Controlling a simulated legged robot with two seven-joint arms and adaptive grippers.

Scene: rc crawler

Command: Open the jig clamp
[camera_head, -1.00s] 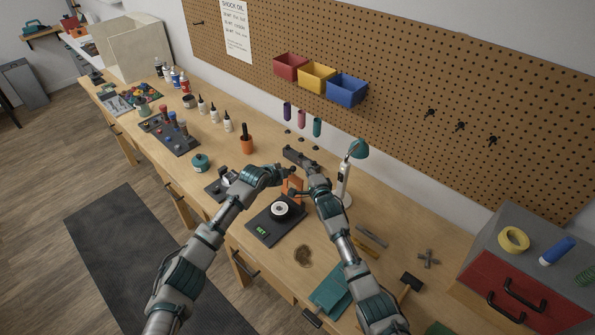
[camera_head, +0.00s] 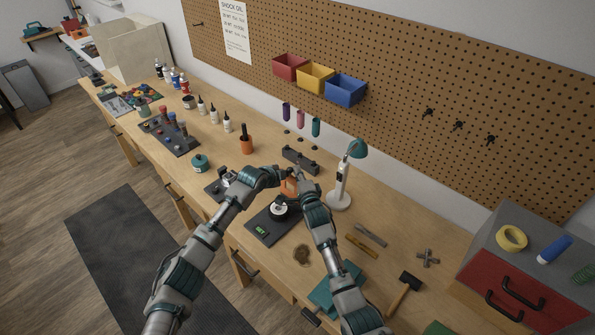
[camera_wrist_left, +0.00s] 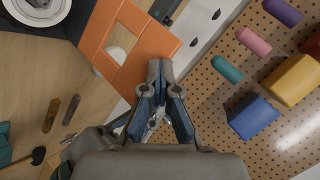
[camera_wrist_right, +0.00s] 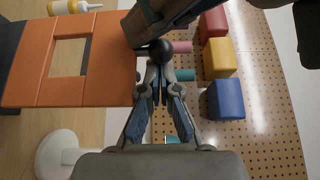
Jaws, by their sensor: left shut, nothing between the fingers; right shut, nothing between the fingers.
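An orange plate with a rectangular opening (camera_head: 290,187) stands at the dark base with the white disc (camera_head: 262,226); I take it for part of the jig. A black ball knob on a short rod (camera_wrist_right: 160,50) shows beside the plate's edge in the right wrist view, probably the clamp handle. My right gripper (camera_head: 295,172) is shut and empty, its fingertips just at the knob; I cannot tell if they touch. My left gripper (camera_head: 284,174) is shut and empty. Its fingertips (camera_wrist_left: 160,66) are close to the orange plate's edge (camera_wrist_left: 140,50). My forearms hide part of the jig.
A dark grey block (camera_head: 300,160) lies behind the grippers. A teal lamp (camera_head: 341,188) stands to the right. A hammer (camera_head: 405,290) and red drawer box (camera_head: 515,285) are at the right.

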